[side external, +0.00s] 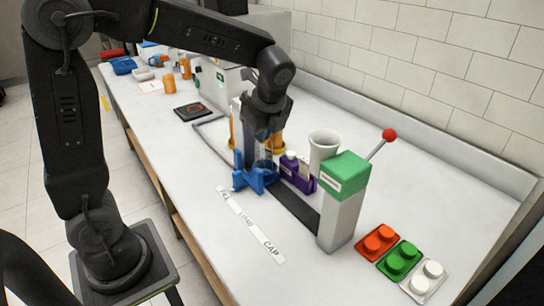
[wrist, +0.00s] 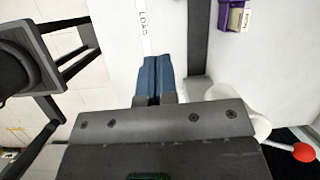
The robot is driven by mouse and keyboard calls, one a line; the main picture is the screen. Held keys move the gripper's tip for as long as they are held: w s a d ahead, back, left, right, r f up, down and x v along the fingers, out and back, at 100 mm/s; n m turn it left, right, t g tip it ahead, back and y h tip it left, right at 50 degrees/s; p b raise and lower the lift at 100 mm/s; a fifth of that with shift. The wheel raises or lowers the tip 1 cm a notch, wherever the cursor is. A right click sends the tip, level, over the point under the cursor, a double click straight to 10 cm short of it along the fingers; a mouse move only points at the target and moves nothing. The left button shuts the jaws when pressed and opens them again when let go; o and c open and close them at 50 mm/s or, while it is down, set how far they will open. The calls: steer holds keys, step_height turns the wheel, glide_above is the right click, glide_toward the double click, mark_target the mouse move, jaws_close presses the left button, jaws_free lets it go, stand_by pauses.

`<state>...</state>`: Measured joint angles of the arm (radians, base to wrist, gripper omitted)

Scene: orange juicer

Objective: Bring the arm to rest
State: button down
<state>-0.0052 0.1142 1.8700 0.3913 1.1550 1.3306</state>
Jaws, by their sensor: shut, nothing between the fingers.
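A green-topped press (side external: 342,205) with a red-knobbed lever (side external: 389,135) stands right of my gripper. A purple holder (side external: 299,180) and white cup (side external: 323,148) stand between them. Red (side external: 378,240), green (side external: 402,258) and white (side external: 429,276) button blocks lie front right. The counter's front edge is clear.

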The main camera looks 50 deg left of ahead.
steer(key=s+d+r+n+t+h, duration=0.2)
steer(key=s+d+n, duration=0.1)
steer(key=s+n, duration=0.5)
steer(key=s+d+r+n+t+h, duration=0.1)
steer(key=s+d+n+t+h, duration=0.1)
steer(key=s+n, duration=0.6)
steer(key=shift+s+d+r+n+t, duration=0.2)
steer(key=shift+d+r+n+t, duration=0.3)
steer(key=shift+d, duration=0.3)
steer(key=c, duration=1.8)
jaws_free()
